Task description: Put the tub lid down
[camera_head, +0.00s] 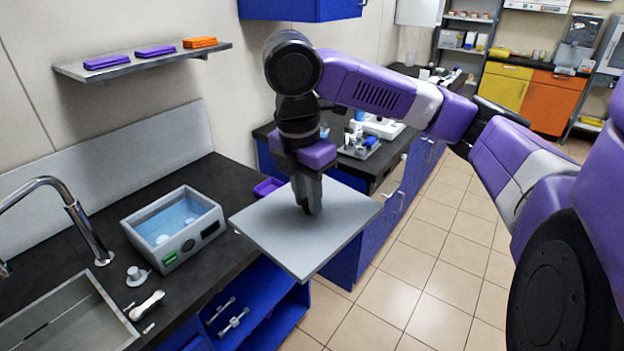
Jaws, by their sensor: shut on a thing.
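My gripper (307,204) points down and is shut on the tub lid (275,238), a flat grey square plate. It holds the lid in the air near the middle of its top, roughly level with a slight tilt in the picture. The part of the lid that the fingers grip is hidden by them. The lid shows to the right of the open grey tub (172,250), which holds blue water with a few pale things in it. The tub stands uncovered on the black counter (112,277).
A sink (65,318) with a curved tap (75,212) lies left of the tub. A small white cup (137,275) and a white tool (147,305) lie before the tub. A purple tray (268,187) sits behind the lid. A shelf (150,62) hangs above.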

